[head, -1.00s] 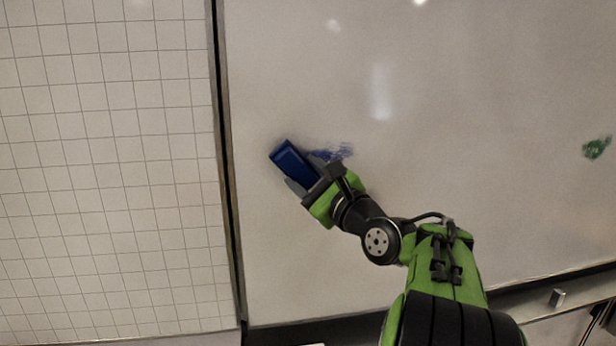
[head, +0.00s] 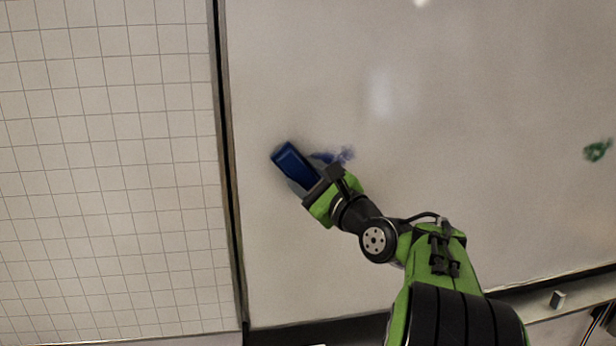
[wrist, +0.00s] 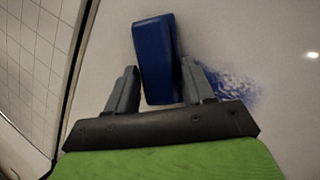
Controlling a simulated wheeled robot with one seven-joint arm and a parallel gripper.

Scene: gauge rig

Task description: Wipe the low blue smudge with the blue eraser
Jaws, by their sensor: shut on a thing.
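The blue eraser (head: 293,164) is at the whiteboard's left part, tilted, in the head view. It also shows in the wrist view (wrist: 154,58), between the two fingers. My gripper (head: 309,188) is shut on the eraser; its fingers stand either side of it in the wrist view (wrist: 158,92). The blue smudge (head: 345,155) lies just right of the eraser, partly hidden behind the eraser and gripper. In the wrist view the smudge (wrist: 236,86) shows right of the right finger. Whether the eraser touches the board is hard to tell.
The whiteboard (head: 480,90) is wide and mostly clear. A green smudge (head: 597,150) is at its far right. A dark frame edge (head: 228,150) runs close left of the eraser, with a tiled wall (head: 110,170) beyond. A small grey block (head: 557,299) sits on the lower ledge.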

